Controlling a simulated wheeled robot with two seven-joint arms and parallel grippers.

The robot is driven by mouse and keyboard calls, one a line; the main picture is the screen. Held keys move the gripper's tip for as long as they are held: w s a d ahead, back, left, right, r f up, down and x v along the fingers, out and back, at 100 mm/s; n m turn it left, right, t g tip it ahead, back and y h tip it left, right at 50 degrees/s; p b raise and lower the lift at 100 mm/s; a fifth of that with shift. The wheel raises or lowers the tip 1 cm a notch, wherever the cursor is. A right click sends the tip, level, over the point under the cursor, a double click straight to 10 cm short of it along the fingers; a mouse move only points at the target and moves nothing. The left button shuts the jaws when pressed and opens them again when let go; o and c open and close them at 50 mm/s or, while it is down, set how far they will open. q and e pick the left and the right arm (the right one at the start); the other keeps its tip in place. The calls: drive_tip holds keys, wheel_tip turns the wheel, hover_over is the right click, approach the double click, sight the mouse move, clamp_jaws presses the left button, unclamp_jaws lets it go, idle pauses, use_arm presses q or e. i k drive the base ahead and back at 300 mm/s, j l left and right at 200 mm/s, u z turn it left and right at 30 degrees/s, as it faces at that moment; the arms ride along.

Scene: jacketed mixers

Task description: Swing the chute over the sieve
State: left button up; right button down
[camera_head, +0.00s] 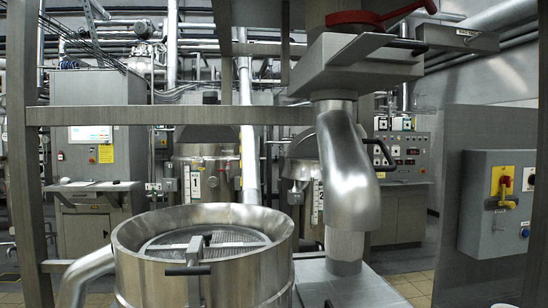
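The chute (348,170) is a polished, bent metal pipe hanging from a grey housing (355,65) at the upper right of centre. A black handle (380,150) sticks out from its right side. Its lower end has a pale sleeve (345,250) that points down over a grey box-like surface (350,290), to the right of the sieve. The sieve (205,265) is a wide round steel drum at lower centre-left, its mesh visible inside the rim. A bar with a black grip (187,270) crosses its front edge. Neither of my grippers is in view.
A steel frame with a horizontal beam (170,115) stands around the sieve. A red lever (370,17) sits on top of the housing. A grey panel with a red and yellow switch (502,185) is at right. Numbered mixers stand behind.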

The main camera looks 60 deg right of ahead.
sight(352, 201)
drive_tip(key=z, duration=2.3)
